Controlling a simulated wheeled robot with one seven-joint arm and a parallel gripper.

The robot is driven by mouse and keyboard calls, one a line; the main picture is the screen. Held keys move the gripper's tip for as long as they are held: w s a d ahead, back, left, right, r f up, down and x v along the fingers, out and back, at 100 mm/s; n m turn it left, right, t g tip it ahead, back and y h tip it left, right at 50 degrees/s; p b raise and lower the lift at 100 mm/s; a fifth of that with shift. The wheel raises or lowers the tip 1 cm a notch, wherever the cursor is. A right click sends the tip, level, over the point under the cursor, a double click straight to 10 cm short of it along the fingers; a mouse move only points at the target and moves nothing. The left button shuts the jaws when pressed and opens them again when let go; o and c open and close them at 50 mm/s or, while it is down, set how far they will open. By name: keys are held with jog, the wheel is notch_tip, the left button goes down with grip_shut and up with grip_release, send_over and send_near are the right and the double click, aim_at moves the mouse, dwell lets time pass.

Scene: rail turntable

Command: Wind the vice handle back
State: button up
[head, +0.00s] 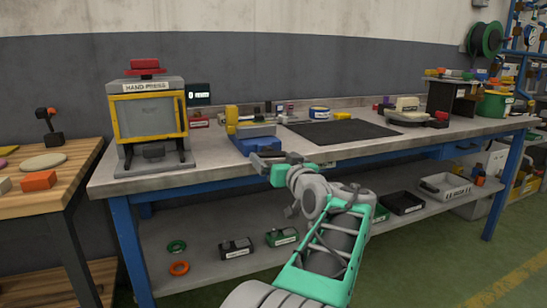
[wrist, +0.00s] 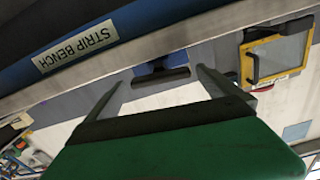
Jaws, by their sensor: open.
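The vice (head: 258,145), with a blue base and a yellow block at its left end, sits near the bench's front edge, left of the dark mat. My gripper (head: 268,159) is in front of it, at about bench-top height, and partly covers its front. In the wrist view my gripper (wrist: 160,78) is open, its two grey fingers wide apart. Between them, farther off, the blue vice (wrist: 158,66) shows with a dark bar (wrist: 160,78) across it, which looks like the handle. The gap to the bar is empty, and contact is not visible. The handle is not clear in the head view.
A yellow-framed hand press (head: 148,120) stands on the bench (head: 140,182) to the left. A dark mat (head: 342,131) lies right of the vice. The bench edge carries a STRIP BENCH label (wrist: 75,47). A wooden table (head: 75,170) stands at far left.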

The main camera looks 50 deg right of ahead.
jog(key=v, duration=0.6)
jog(key=shift+p, duration=0.4)
jog(key=shift+a, duration=0.1)
